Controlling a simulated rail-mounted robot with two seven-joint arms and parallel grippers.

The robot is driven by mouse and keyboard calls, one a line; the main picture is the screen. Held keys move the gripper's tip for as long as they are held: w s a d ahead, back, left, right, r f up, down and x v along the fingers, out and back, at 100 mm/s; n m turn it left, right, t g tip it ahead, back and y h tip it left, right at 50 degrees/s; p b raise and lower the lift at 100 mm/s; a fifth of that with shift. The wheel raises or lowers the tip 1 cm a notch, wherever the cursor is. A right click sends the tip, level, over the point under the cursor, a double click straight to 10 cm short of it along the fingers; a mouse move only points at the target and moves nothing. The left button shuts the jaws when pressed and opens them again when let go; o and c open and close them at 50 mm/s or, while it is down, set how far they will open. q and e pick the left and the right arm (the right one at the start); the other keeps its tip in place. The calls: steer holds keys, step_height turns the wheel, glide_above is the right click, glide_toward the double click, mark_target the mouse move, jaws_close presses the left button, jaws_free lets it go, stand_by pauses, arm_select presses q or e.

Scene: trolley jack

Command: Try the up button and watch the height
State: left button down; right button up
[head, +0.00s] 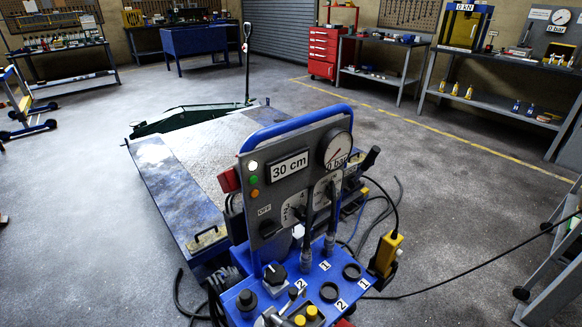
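A blue and grey control console (295,185) stands in the front middle. Its height display (290,166) reads 30 cm, and the round pressure gauge (336,149) beside it is labelled 0 bar. A white, a green and an orange lamp run down the panel's left edge; the white one looks lit. Black knobs, levers and a yellow button pair (306,316) sit on the sloping blue desk. A yellow hand pendant (386,254) hangs at the console's right side; its buttons are too small to tell apart, and I cannot tell which button is up. Neither gripper is in view.
A low blue lift platform (163,185) lies behind the console, with a green trolley jack (190,118) beyond it. Cables trail over the floor. A grey cart (560,270) stands at the right edge. Open floor lies left and right of the platform.

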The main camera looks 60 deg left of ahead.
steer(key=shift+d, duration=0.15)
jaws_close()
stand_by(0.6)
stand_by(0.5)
